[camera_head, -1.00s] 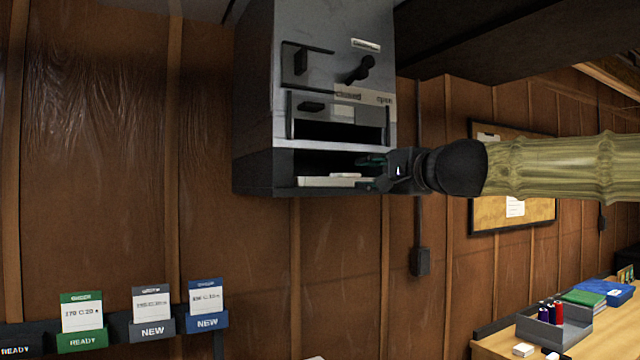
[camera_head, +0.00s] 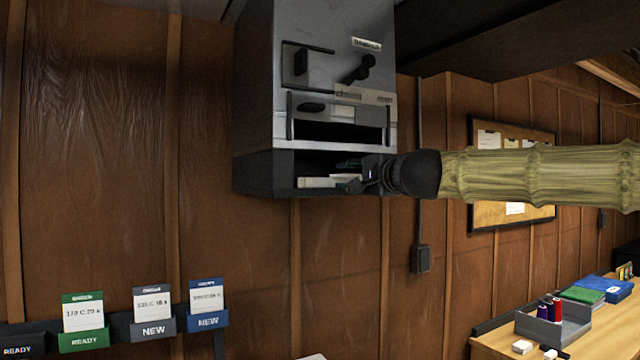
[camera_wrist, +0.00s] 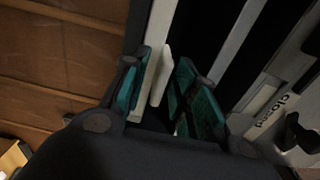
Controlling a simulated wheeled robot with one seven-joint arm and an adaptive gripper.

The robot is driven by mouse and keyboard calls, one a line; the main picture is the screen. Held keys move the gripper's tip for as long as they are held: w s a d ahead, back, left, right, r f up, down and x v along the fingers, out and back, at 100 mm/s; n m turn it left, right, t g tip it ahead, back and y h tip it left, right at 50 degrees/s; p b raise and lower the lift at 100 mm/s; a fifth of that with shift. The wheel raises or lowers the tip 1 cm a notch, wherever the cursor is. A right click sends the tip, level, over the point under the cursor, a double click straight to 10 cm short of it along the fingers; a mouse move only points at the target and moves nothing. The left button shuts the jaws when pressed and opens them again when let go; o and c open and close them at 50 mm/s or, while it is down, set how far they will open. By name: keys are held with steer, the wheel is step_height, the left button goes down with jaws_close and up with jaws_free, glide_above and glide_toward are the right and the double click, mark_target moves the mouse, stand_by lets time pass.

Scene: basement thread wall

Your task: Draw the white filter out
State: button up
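The white filter (camera_head: 318,182) lies flat in the lower opening of the grey wall unit (camera_head: 258,176). My gripper (camera_head: 349,174) is at the right part of that opening, partly inside it. In the wrist view the teal-padded fingers of my gripper (camera_wrist: 165,92) stand apart. A pale raised tab (camera_wrist: 162,74) shows between them, beside the long white edge of the filter (camera_wrist: 154,42). A gap shows between the tab and the right finger; contact at the left finger is unclear. The filter's back is hidden in the dark opening.
Above the opening are a black slot (camera_head: 338,130), a black lever (camera_head: 358,70) and a "closed" label (camera_wrist: 268,112). A card rack (camera_head: 120,326) is on the wall at lower left. A wooden bench (camera_head: 492,346) with a spool tray stands at lower right.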

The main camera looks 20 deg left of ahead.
steer(key=shift+c, duration=0.4)
jaws_close()
steer(key=shift+s, duration=0.1)
steer(key=b+v, duration=0.1)
steer(key=v, duration=2)
steer(key=shift+b, duration=0.3)
stand_by(1.0)
